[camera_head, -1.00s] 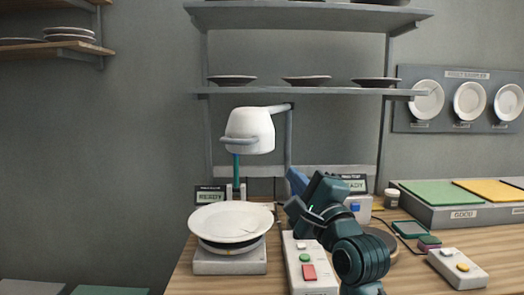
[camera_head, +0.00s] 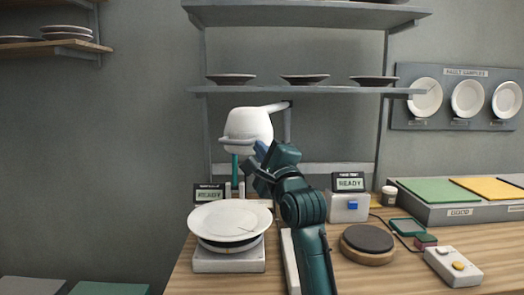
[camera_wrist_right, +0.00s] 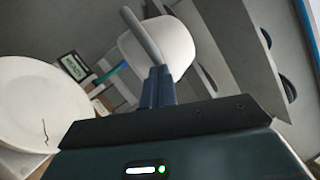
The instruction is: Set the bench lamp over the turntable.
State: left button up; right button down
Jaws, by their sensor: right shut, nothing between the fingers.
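The white lamp (camera_head: 248,126) hangs on a side arm from a grey post, above a white plate (camera_head: 228,220) on a low grey unit. A grey bar runs across the lamp's front; the lamp also shows in the wrist view (camera_wrist_right: 172,48). A dark round disc on a wooden base, which looks like the turntable (camera_head: 367,238), is bare at the right. My right gripper (camera_head: 261,150) is shut and empty, its blue fingers (camera_wrist_right: 158,88) near the lamp's lower front and bar. I cannot tell whether they touch. My left gripper is out of view.
A box with a blue button (camera_head: 349,207) stands behind the disc. A two-button control box (camera_head: 453,266) and coloured trays (camera_head: 440,192) are at the right. Shelves of plates (camera_head: 300,89) hang above. My right forearm covers much of a white panel (camera_head: 290,258).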

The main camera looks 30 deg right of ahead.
aim_at(230, 149)
jog(key=w+a+p, duration=0.1)
jog(key=w+a, duration=0.1)
jog(key=w+a+p, duration=0.1)
jog(key=w+a, duration=0.1)
jog(key=w, duration=0.1)
jog(key=shift+w+a, duration=0.2)
jog(key=shift+a, duration=0.2)
jog(key=shift+w+a, duration=0.15)
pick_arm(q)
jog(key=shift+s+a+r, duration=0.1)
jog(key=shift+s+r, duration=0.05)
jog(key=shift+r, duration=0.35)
pick_arm(e)
jog(key=shift+f, duration=0.1)
